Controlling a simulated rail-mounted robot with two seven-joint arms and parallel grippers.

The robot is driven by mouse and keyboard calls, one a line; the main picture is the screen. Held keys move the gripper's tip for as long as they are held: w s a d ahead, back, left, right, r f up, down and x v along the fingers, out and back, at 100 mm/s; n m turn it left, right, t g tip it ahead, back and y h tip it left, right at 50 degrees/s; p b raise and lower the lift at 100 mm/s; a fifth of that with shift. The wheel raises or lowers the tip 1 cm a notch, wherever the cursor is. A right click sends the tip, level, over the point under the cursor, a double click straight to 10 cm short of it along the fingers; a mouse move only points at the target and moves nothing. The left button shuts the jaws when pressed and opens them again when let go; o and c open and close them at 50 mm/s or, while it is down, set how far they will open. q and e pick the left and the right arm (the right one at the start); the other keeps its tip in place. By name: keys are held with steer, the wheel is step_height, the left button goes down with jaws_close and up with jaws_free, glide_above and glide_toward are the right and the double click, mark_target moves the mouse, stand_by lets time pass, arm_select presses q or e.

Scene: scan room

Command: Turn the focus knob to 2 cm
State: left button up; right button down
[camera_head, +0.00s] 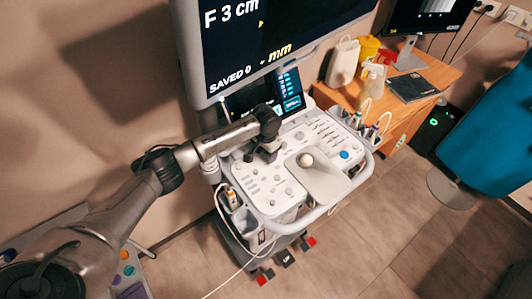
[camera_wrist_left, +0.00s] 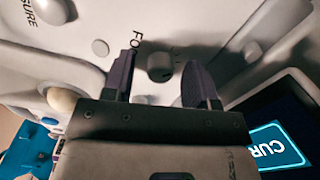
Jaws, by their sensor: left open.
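The focus knob (camera_wrist_left: 160,66) is a small dark grey round knob on the pale ultrasound console (camera_head: 295,205), with partly hidden "FO" lettering beside it in the wrist view. My left gripper (camera_head: 262,153) is over the left part of the console in the head view. In the left wrist view my left gripper (camera_wrist_left: 160,60) is open, one dark finger on each side of the knob with gaps between. I cannot tell how deep the fingertips reach around it. The large monitor (camera_head: 265,45) reads "F 3 cm" and "SAVED 0". In the head view the gripper hides the knob.
A small touch screen (camera_head: 291,104) stands just behind the console keys. A trackball (camera_head: 305,160) and a blue button (camera_head: 345,155) are to the right. Probes (camera_head: 371,131) hang at the console's right side. A wooden desk (camera_head: 440,75) with bottles is further right.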

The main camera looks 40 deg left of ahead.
arm_select(q)
steer(key=c, duration=0.9)
steer(key=n+p, duration=0.1)
steer(key=p, duration=0.1)
steer(key=n+p, duration=0.1)
steer(key=p, duration=0.2)
steer(key=n+p, duration=0.2)
steer(key=p, duration=0.1)
steer(key=shift+r, duration=0.25)
steer(key=shift+c, duration=0.2)
steer(key=shift+f+n+p, duration=0.15)
steer(key=shift+n+p, duration=0.55)
steer(key=shift+p, duration=0.35)
steer(key=shift+f+n+p, duration=0.1)
steer(key=shift+n+p, duration=0.2)
steer(key=o, duration=0.9)
steer(key=shift+c, duration=0.2)
steer(key=shift+o, duration=0.4)
